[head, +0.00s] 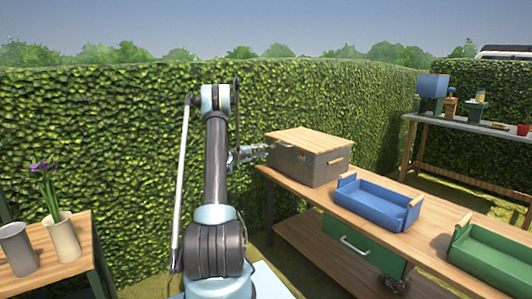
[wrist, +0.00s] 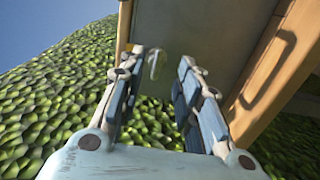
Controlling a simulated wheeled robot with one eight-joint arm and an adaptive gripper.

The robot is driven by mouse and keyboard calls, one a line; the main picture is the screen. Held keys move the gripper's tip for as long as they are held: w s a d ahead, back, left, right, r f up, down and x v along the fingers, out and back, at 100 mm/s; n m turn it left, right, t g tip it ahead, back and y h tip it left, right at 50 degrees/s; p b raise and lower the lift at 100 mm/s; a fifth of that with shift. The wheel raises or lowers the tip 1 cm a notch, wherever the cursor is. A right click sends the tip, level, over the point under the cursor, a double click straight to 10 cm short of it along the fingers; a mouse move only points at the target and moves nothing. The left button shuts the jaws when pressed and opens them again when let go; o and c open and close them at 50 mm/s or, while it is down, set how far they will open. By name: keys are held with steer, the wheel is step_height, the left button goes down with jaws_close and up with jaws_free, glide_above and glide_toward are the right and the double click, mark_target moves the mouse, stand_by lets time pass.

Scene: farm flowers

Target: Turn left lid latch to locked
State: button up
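A grey box (head: 312,168) with a wooden lid (head: 305,139) stands at the far left end of the wooden workbench. My gripper (head: 262,149) is at the box's left side in the head view. In the wrist view my gripper (wrist: 161,62) is open, its two fingers apart. The grey box wall (wrist: 210,28) lies beyond the fingers. A small pale curved piece, probably the left lid latch (wrist: 155,66), shows between the fingertips, beside a yellowish bit. I cannot tell whether the fingers touch it, or which way the latch is turned.
A blue tray (head: 372,202) and a green tray (head: 490,256) sit on the workbench (head: 420,240) right of the box. A tall hedge (head: 120,120) runs close behind my arm. A small table with pots (head: 62,238) stands at left, another bench (head: 465,125) at back right.

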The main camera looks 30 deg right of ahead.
steer(key=a, duration=0.7)
steer(key=shift+s+a, duration=0.15)
steer(key=shift+s, duration=0.15)
steer(key=s+a+r+m+t+y, duration=0.1)
steer(key=s+a+r+y, duration=0.4)
steer(key=s+a, duration=0.55)
steer(key=s+a+r+y, duration=0.3)
steer(key=s+a+r, duration=0.4)
steer(key=s+a, duration=0.35)
steer(key=s+a+f+y, duration=0.3)
steer(key=s+a+f, duration=0.1)
steer(key=s+a, duration=0.5)
steer(key=s+a+f+y, duration=0.3)
steer(key=s+a, duration=0.5)
steer(key=s, duration=0.4)
steer(key=s+a+f+y, duration=0.4)
steer(key=s+a+f, duration=0.1)
steer(key=s+a, duration=0.4)
steer(key=shift+s+a+f, duration=0.25)
steer(key=shift+s+a, duration=0.05)
steer(key=shift+s, duration=0.7)
